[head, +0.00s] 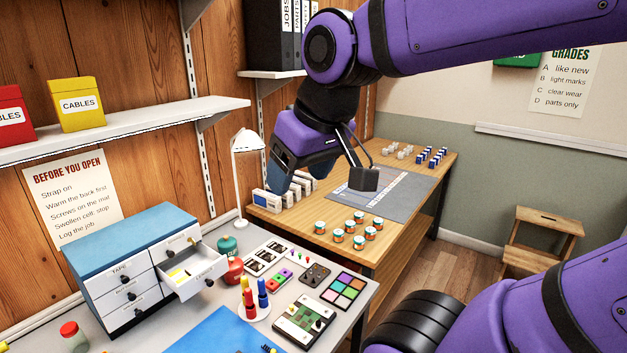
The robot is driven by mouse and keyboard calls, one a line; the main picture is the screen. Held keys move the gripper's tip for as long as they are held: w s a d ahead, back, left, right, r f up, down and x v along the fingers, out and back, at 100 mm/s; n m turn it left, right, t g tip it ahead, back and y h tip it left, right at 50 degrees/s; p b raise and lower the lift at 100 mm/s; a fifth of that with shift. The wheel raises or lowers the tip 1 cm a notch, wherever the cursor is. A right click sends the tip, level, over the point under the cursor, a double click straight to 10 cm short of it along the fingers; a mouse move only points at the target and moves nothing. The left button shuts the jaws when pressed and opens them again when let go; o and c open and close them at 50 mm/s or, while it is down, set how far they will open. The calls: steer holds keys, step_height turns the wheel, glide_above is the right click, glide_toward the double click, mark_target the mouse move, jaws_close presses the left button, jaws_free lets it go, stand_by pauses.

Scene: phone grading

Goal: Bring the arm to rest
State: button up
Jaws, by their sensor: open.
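My purple arm reaches in from the upper right and bends down at a dark elbow joint. My gripper (303,177) hangs from it, pointing down above the back left part of the wooden table (325,235). It is open, and I see nothing held in it. A small dark block on a bracket sticks out beside it, over the grey mat (405,191). The gripper hides part of the row of white devices (266,200) behind and below it. I cannot tell how high it is above them.
Several small jars (359,218) stand at the wooden table's front. Blue-and-white blocks (431,157) stand at its back. A drawer cabinet with an open drawer (196,274), a white lamp (246,142) and trays crowd the grey bench. A shelf (130,124) juts out left. A wooden step stool (541,238) stands right.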

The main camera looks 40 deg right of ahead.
steer(key=s, duration=0.2)
steer(key=shift+s+d+f, duration=0.1)
steer(key=shift+s+f, duration=0.25)
steer(key=shift+f, duration=0.05)
stand_by(1.1)
